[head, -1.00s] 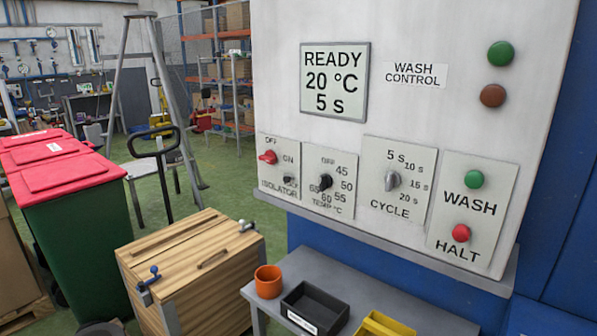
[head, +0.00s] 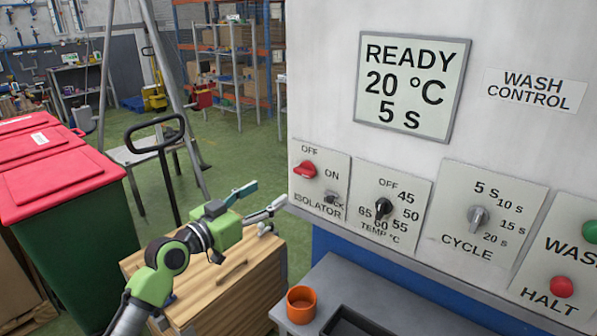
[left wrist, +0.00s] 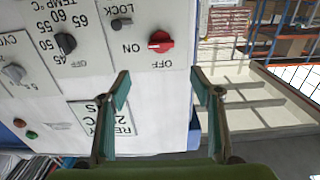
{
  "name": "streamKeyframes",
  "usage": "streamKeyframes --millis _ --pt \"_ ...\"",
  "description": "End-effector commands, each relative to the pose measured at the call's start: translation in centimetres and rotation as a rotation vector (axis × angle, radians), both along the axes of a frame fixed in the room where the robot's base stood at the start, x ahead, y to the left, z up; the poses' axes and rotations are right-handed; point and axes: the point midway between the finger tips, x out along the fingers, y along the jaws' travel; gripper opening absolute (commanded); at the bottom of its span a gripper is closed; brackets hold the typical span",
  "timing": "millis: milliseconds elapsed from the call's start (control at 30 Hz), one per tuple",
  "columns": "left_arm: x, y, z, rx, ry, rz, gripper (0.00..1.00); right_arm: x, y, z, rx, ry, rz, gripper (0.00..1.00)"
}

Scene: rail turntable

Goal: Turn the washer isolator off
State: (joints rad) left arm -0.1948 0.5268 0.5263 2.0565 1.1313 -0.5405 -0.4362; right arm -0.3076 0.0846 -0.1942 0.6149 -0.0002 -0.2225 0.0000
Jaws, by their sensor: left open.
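The isolator knob (head: 305,169) is a red handle on a white plate at the left edge of the wash control panel. OFF is printed above it and ON to its right. Its grip lies roughly level, in line with ON. It also shows upside down in the left wrist view (left wrist: 160,41), ahead of the fingers. A small dark lock knob (left wrist: 121,25) sits beside it. My left gripper (head: 267,196) is open and empty, left of and below the isolator, apart from the panel. My right gripper is not in view.
The temperature knob (head: 383,207) and cycle knob (head: 478,218) sit right of the isolator. Below are a grey shelf (head: 400,300), an orange cup (head: 301,303) and a wooden crate (head: 200,290). A red-lidded green bin (head: 70,240) stands at left.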

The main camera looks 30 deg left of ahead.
Motion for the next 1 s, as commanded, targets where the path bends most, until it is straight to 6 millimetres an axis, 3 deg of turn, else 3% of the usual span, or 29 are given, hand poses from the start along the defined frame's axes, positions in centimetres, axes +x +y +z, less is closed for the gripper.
streamKeyframes --millis 167,700,1000 --pt "2.1 -0.2 0.4 -0.003 -0.003 -0.001 0.58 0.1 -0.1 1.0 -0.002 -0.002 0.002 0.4" --pt "11.5 -0.9 0.2 -0.003 0.0 0.001 0.58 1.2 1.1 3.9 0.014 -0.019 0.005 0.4" --pt "13.4 -1.0 0.0 -0.002 0.0 0.001 0.58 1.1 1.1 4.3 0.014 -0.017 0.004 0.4"
